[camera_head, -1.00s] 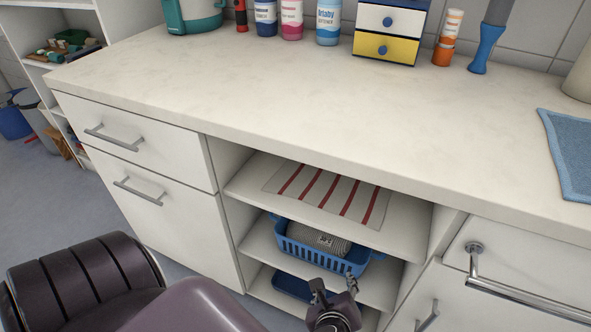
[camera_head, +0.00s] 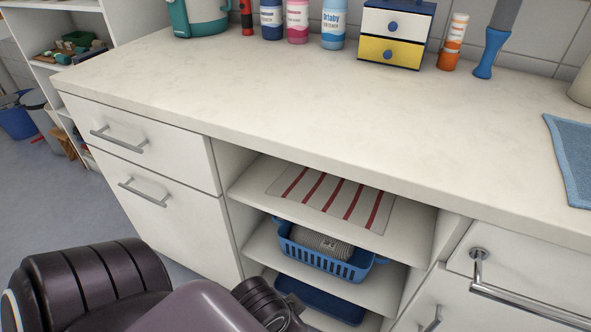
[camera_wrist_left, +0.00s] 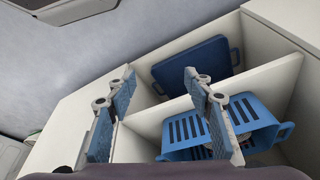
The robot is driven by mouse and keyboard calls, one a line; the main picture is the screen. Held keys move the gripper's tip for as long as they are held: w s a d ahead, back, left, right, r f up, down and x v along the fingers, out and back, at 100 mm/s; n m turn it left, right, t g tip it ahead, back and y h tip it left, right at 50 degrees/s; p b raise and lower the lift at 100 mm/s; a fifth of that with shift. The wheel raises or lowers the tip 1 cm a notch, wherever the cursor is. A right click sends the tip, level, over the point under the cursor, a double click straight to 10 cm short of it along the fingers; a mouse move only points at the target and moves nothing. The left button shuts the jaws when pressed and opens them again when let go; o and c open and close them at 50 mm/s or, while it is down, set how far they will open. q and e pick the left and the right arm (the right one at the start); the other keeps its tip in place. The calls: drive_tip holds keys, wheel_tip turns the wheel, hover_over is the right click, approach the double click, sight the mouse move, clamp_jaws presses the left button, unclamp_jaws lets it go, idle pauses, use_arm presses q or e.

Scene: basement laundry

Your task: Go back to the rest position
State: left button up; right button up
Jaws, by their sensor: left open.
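My left arm comes in from the lower left in the head view, and its gripper is below the picture's edge there. In the left wrist view my left gripper (camera_wrist_left: 158,110) is open, its two blue-padded fingers apart with nothing between them. Beyond the fingers is the open shelf unit with a blue basket (camera_wrist_left: 185,133) and a dark blue tray (camera_wrist_left: 195,72). In the head view the blue basket (camera_head: 325,260) stands on the middle shelf with a grey rolled cloth (camera_head: 318,243) in it. My right gripper is in neither view.
The long white counter (camera_head: 250,105) is mostly clear. Bottles (camera_head: 297,20), a small drawer box (camera_head: 392,35) and an orange tube (camera_head: 453,42) stand at its back. A blue towel (camera_head: 575,155) lies at the right. A striped cloth (camera_head: 335,195) lies on the upper shelf.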

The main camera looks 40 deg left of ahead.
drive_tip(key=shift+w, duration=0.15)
use_arm(q)
wheel_tip(320, 180, down, 15)
drive_tip(key=s+g+p, duration=0.1)
drive_tip(key=s+p, duration=0.2)
drive_tip(key=p, duration=1.1)
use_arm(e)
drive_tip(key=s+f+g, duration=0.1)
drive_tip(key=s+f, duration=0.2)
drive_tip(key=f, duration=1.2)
use_arm(q)
drive_tip(key=s+a+f+p, duration=0.1)
drive_tip(key=s+p, duration=0.3)
drive_tip(key=s, duration=0.4)
drive_tip(key=s+a+f+g+p, duration=0.1)
drive_tip(key=s+a+f+p, duration=0.1)
drive_tip(key=s+p, duration=0.3)
drive_tip(key=s+f, duration=0.1)
drive_tip(key=s, duration=0.2)
drive_tip(key=shift+g, duration=0.3)
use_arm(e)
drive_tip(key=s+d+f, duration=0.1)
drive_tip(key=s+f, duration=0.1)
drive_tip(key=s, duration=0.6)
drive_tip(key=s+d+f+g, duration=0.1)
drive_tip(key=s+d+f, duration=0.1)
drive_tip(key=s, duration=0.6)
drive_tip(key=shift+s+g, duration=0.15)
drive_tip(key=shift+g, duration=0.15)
